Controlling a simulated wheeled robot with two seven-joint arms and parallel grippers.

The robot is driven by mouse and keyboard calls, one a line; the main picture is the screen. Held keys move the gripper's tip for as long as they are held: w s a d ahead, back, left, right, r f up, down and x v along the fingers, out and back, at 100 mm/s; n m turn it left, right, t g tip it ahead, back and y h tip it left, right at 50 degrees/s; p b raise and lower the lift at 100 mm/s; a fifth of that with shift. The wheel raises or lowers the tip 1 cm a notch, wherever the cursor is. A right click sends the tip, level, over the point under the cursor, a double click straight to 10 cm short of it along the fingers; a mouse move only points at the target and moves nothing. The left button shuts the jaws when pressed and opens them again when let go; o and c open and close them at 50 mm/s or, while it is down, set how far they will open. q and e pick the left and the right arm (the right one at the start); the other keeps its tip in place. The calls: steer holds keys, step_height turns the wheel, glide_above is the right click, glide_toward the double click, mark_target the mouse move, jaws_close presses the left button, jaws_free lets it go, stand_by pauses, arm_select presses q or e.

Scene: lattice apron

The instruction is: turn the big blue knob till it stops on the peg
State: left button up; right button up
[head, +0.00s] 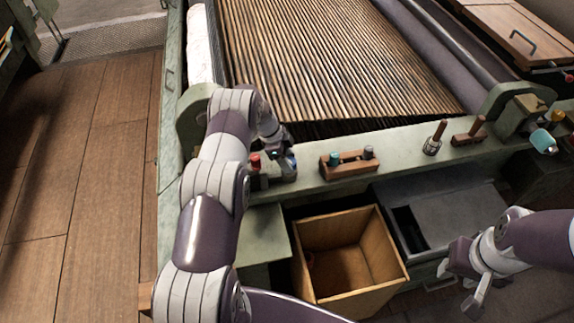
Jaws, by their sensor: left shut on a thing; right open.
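My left gripper (287,166) reaches down to the left part of the pale green front rail. It is shut on the big blue knob (289,162), of which only a small bluish part shows between and beside the fingers. The peg cannot be made out; the gripper and arm cover much of that spot. A small red knob (255,161) stands just left of the gripper, apart from it. My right gripper (473,288) is open and empty, low at the right, in front of the grey cabinet.
A wooden block with teal and grey pieces (348,162) sits on the rail (400,160) right of the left gripper. An open wooden box (345,218) stands below. The slatted apron (310,60) slopes behind.

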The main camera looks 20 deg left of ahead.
arm_select(q)
steer(key=shift+w+m+g+b, duration=0.1)
steer(key=shift+m+g+b, duration=0.6)
steer(key=shift+m+b, duration=1)
steer(key=o, duration=1)
steer(key=shift+d, duration=0.1)
steer(key=shift+o, duration=0.2)
steer(key=b+v, duration=0.1)
steer(key=v, duration=1.1)
steer(key=shift+a+r, duration=0.25)
